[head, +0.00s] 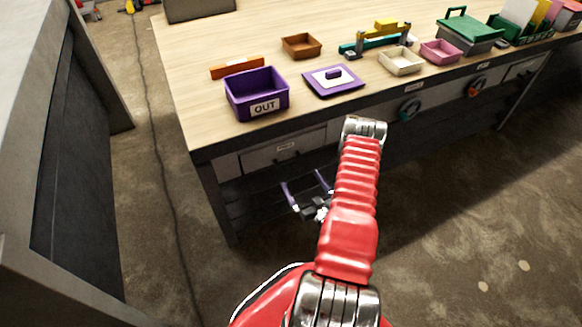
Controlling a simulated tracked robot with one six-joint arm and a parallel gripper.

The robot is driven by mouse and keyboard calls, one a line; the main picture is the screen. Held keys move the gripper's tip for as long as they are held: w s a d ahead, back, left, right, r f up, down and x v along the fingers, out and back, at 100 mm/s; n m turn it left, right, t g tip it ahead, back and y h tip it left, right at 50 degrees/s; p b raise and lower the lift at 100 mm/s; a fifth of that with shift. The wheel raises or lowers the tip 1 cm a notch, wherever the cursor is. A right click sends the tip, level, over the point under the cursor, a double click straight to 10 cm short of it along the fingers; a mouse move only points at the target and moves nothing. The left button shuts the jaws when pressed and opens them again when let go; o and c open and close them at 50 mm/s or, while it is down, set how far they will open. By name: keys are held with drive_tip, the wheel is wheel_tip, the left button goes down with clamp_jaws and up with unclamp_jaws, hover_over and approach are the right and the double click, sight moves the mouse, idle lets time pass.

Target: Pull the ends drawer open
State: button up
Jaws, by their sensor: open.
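A grey drawer front (284,150) with a small handle and label sits under the near left part of the workbench top. It looks shut. Another grey drawer front (524,69) shows under the far right part of the bench. I cannot read either label, so I cannot tell which is the ends drawer. My gripper (305,182) has two purple fingers spread apart with nothing seen between them. In the picture it is just below the left drawer front, apart from its handle. My red arm passes to the right of that drawer.
A grey cabinet (75,160) stands left, with a floor cable between.

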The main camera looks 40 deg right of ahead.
sight(290, 164)
drive_tip(key=x, duration=0.9)
drive_tip(key=shift+w, duration=0.1)
drive_tip(key=c, duration=1.2)
drive_tip(key=shift+a, duration=0.15)
drive_tip(key=shift+c, duration=0.5)
